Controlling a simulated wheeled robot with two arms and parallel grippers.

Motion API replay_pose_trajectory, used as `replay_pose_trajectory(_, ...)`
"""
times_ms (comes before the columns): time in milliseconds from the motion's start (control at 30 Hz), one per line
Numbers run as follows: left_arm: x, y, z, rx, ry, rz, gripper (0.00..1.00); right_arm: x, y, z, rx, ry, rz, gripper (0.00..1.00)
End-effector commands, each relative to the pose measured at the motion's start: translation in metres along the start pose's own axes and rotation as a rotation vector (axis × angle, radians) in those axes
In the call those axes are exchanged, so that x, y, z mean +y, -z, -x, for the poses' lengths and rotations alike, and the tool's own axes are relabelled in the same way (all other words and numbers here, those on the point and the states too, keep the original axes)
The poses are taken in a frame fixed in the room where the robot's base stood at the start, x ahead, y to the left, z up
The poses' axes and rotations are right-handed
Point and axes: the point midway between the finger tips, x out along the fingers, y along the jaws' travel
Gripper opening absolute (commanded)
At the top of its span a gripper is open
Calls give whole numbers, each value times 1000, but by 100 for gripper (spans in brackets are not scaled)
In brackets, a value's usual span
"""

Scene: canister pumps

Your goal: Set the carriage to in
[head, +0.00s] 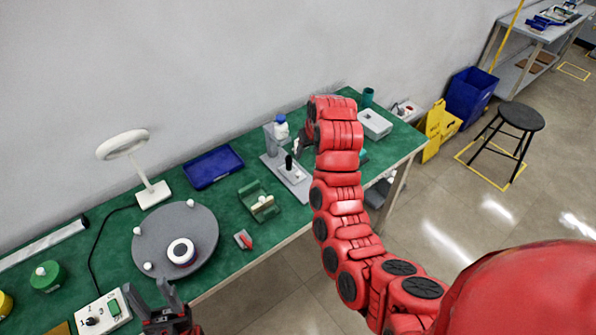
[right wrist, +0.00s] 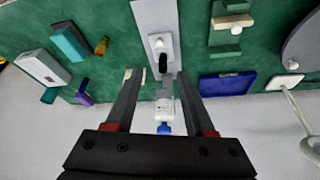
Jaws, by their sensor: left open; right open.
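A pale grey fixture (head: 300,187) with a flat base stands on the green bench. A black-tipped handle (head: 289,163) rises from it, likely on the carriage; it also shows in the right wrist view (right wrist: 163,62). I cannot tell the carriage's position. A white bottle with a blue cap (head: 281,127) stands at the fixture's far end. My right gripper (head: 302,145) is open close to the fixture, partly hidden by my arm. In the right wrist view, the handle and bottle (right wrist: 164,110) appear between its spread fingers. My left gripper (head: 153,295) is open and empty near the bench's front edge.
A green cradle (head: 258,202) and a red-topped block (head: 243,240) lie left of the fixture. A blue tray (head: 213,167), a round grey turntable (head: 150,240) and a white lamp (head: 153,193) stand further left. A grey box (head: 376,124) is to the right.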

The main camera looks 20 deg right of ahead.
Motion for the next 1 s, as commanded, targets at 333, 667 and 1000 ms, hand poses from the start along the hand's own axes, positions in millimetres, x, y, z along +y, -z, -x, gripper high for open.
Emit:
replay_pose_trajectory(333,1,-4,26,0,0,0,50,0,-1,-54,-8,1,2,54)
replay_pose_trajectory(667,0,-1,8,0,0,0,50,0,0,-108,-6,0,3,54)
replay_pose_trajectory(1000,0,0,-1,0,0,0,50,0,1,-146,-3,-1,6,54)
